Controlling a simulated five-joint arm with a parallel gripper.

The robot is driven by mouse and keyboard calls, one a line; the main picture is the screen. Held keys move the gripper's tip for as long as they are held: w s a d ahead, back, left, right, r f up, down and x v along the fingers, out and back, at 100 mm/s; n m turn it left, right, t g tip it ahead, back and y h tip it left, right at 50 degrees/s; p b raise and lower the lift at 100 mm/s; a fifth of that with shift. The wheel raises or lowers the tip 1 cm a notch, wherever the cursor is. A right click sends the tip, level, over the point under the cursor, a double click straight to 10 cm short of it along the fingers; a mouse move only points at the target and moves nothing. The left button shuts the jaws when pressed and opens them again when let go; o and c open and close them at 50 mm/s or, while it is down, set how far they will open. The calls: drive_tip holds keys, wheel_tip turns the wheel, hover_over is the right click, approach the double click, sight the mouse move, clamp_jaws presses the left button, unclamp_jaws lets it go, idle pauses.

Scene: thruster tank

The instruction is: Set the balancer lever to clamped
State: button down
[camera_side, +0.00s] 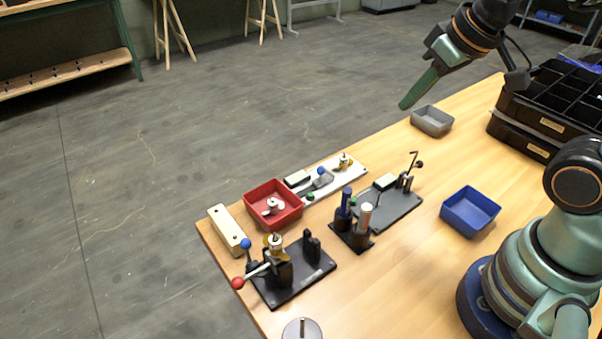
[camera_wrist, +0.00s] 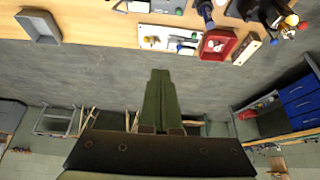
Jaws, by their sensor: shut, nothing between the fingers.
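A black fixture (camera_side: 312,270) stands near the left corner of the table. It carries a thin lever with a red ball end (camera_side: 237,283), which reaches out to the left, a blue ball (camera_side: 245,243), and a brass-topped part (camera_side: 274,243). I cannot tell for certain which lever is the balancer's, or its setting. The fixture also shows at the upper right of the wrist view, with the red ball (camera_wrist: 303,26) visible. My gripper (camera_side: 405,104) is shut and empty, high above the far table edge and well away from the fixture. Its closed fingers (camera_wrist: 160,75) point up the wrist view.
A red tray (camera_side: 252,207) holding a small part, a cream block (camera_side: 227,228) and a white plate (camera_side: 350,174) with small parts lie nearby. A holder (camera_side: 362,240) carries upright tools. A blue tray (camera_side: 470,226), grey tray (camera_side: 432,130) and black organiser (camera_side: 530,125) stand to the right.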

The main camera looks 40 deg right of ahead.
drive_tip(key=w+a+n+g+y, duration=0.1)
drive_tip(key=w+a+n, duration=0.2)
drive_tip(key=w+a, duration=0.3)
drive_tip(key=n+g, duration=0.3)
drive_tip(key=n, duration=0.5)
hover_over(248, 253)
drive_tip(key=w+a, duration=0.2)
drive_tip(key=a, duration=0.3)
wheel_tip(248, 253, down, 9)
drive_tip(key=shift+s+d+f, duration=0.1)
drive_tip(key=shift+s+d, duration=0.1)
drive_tip(key=shift+f, duration=0.1)
wheel_tip(248, 253, down, 10)
drive_tip(key=w, duration=0.2)
drive_tip(key=shift+s+d+r, duration=0.3)
drive_tip(key=shift+s+d, duration=0.3)
drive_tip(key=shift+d, duration=0.1)
drive_tip(key=shift+s+d+r, duration=0.3)
drive_tip(key=shift+s+d, duration=0.3)
drive_tip(key=shift+d, duration=0.1)
drive_tip(key=shift+d+r+y, duration=0.1)
drive_tip(key=shift+d+y, duration=0.3)
drive_tip(key=shift+d, duration=0.1)
